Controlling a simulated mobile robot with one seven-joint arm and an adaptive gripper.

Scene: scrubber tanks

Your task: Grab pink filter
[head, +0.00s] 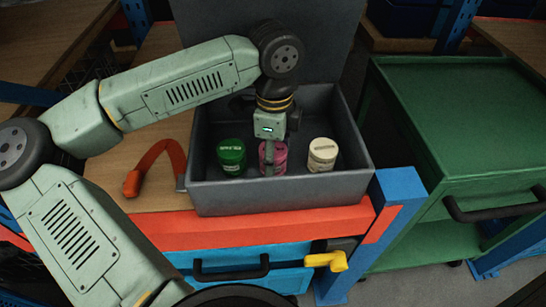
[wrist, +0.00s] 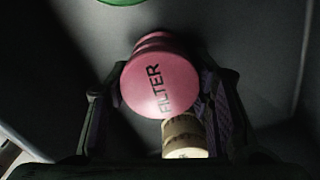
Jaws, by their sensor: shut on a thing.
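The pink filter (head: 279,156) stands in the grey bin (head: 280,196), between the green filter (head: 231,155) and the cream filter (head: 322,154). My gripper (head: 268,158) reaches down into the bin from above and is shut on the pink filter, partly covering it in the head view. In the wrist view the pink filter (wrist: 160,85) shows its round top marked "FILTER" between the two fingers (wrist: 160,110). The cream filter (wrist: 184,137) shows just below it there, and an edge of the green filter (wrist: 122,2) shows at the top.
The bin has raised walls and a tall grey panel (head: 320,40) behind it. An orange strap (head: 158,160) lies on the wooden bench to the left. A green cart (head: 450,120) stands to the right. A yellow handle (head: 326,260) sticks out below the bench front.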

